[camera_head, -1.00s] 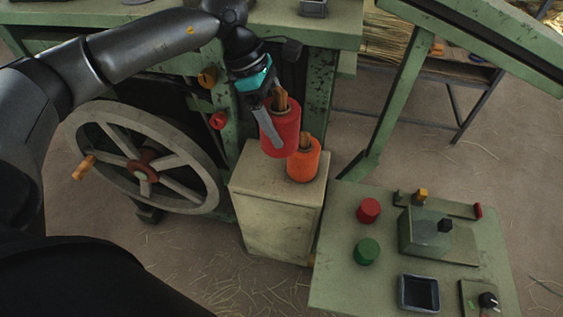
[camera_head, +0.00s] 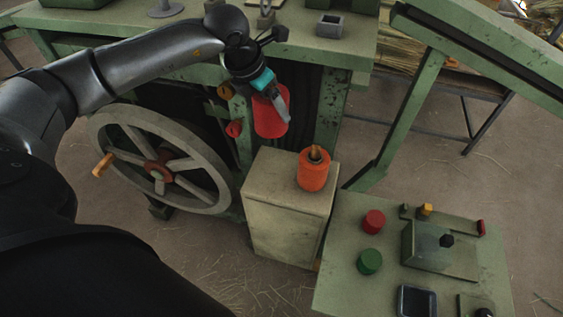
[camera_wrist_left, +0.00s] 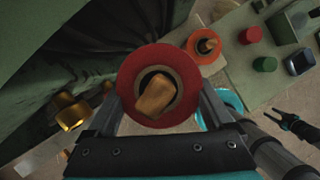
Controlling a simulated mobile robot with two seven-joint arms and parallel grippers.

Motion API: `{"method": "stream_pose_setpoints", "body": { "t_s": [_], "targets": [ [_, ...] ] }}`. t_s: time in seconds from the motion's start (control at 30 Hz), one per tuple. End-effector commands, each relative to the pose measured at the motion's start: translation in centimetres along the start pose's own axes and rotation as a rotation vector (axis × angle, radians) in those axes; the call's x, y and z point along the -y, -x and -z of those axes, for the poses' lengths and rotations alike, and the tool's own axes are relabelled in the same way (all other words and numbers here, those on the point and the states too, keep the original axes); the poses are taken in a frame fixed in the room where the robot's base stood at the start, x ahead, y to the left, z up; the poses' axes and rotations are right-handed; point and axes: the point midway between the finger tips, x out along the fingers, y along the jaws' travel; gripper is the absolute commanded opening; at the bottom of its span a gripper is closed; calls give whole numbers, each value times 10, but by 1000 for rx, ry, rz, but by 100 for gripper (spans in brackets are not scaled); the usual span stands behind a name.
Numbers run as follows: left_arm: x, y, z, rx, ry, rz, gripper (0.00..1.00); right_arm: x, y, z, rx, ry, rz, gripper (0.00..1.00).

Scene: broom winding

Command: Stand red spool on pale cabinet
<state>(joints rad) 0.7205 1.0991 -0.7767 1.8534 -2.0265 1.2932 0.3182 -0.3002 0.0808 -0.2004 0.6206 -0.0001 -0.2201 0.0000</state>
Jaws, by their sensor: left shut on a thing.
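The red spool (camera_head: 266,124) is in my left gripper (camera_head: 278,106), held in the air beside the back left of the pale cabinet (camera_head: 284,222). One grey finger lies across the spool's near side. In the left wrist view the red spool (camera_wrist_left: 131,78) sits between both fingers, its wooden core end facing the camera. The cabinet stands on the floor, and an orange spool (camera_head: 313,174) stands upright on the right part of its top. The left part of the cabinet top is bare.
A large spoked handwheel (camera_head: 160,168) is left of the cabinet. A green machine frame (camera_head: 333,110) rises behind it. A green control table (camera_head: 340,250) with red and green buttons stands close on the right.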

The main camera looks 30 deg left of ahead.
Motion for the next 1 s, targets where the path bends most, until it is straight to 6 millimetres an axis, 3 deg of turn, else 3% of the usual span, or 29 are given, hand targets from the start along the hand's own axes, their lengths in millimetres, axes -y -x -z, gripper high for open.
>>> {"method": "stream_pose_setpoints", "body": {
  "t_s": [0.1, 0.4, 0.9, 1.0],
  "targets": [
    [1, -32, 14, -5, -2, 3, 14, 0, 1, 0, 0, 0, 0, 50],
    [1, -101, 42, -1, -2, 2, 14, 0, 1, 0, 0, -1, 0, 50],
    [1, -156, 64, 1, -2, 2, 14, 0, -2, -1, 1, -1, 0, 50],
    [0, -160, 66, 2, -3, 1, 14, 0, -2, 0, 1, -1, 0, 50]
  ]
}}
